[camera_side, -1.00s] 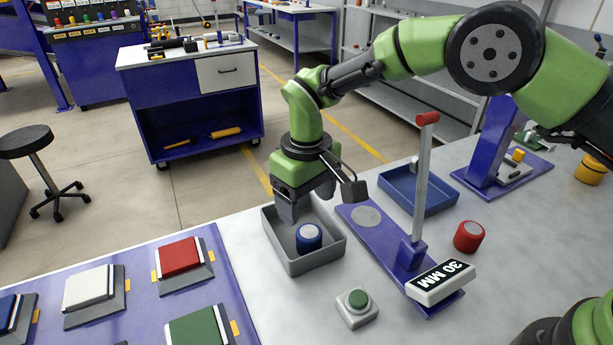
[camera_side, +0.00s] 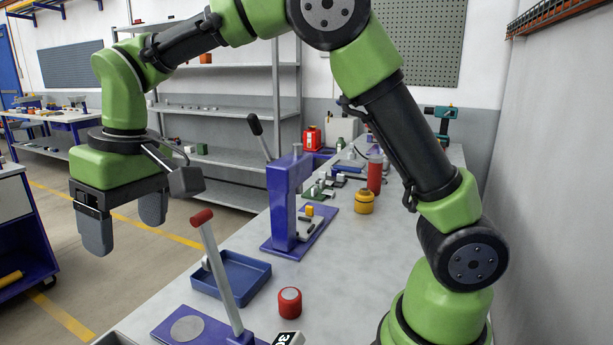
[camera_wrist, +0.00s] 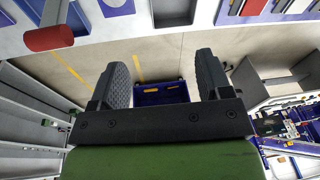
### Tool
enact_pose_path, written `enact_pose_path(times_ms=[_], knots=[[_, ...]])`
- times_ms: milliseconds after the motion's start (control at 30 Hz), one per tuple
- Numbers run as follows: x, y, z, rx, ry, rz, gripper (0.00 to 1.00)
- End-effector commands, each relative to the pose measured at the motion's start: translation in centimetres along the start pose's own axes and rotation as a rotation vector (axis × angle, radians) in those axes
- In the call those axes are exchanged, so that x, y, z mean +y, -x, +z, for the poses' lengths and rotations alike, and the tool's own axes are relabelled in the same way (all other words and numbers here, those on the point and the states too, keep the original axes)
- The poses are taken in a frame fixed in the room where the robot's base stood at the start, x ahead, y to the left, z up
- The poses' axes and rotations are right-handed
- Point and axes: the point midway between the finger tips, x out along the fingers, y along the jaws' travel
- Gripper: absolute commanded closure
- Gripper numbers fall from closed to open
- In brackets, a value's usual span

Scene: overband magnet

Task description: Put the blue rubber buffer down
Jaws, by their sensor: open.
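The blue rubber buffer is not visible in either current view. The grey tray shows only as a sliver at the bottom edge of the side view (camera_side: 115,338) and at the top edge of the wrist view (camera_wrist: 173,18). What shows of it in the wrist view looks empty, but much of it is cut off. My gripper (camera_side: 124,222) hangs fingers-down at the left of the side view, well above the bench. In the wrist view its two fingers (camera_wrist: 162,68) are spread apart with nothing between them.
The purple base (camera_side: 170,331) carries a tilted lever with a red knob (camera_side: 202,217). A blue tray (camera_side: 262,277) lies behind it, with a red cylinder (camera_side: 290,303) to its right. A purple press (camera_side: 281,205) stands further back. Beyond the bench edge is open floor.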

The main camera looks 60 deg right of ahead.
Motion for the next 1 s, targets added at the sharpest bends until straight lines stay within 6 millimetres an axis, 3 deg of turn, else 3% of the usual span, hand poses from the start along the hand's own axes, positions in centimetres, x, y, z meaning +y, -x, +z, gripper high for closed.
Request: enact_pose_path(times_ms=[33, 200, 400, 533, 700, 1000], knots=[[0.9, 2.2, 1.1, 0.039, -0.036, -0.013, 0.28], [3.4, 7.3, 5.7, 0.156, -0.154, -0.050, 0.28], [5.5, 10.4, 12.7, 0.304, -0.297, -0.089, 0.28], [6.2, 10.5, 16.7, 0.386, -0.375, -0.107, 0.28], [6.5, 9.8, 19.6, 0.452, -0.437, -0.120, 0.28], [6.6, 9.5, 20.4, 0.469, -0.454, -0.123, 0.28]])
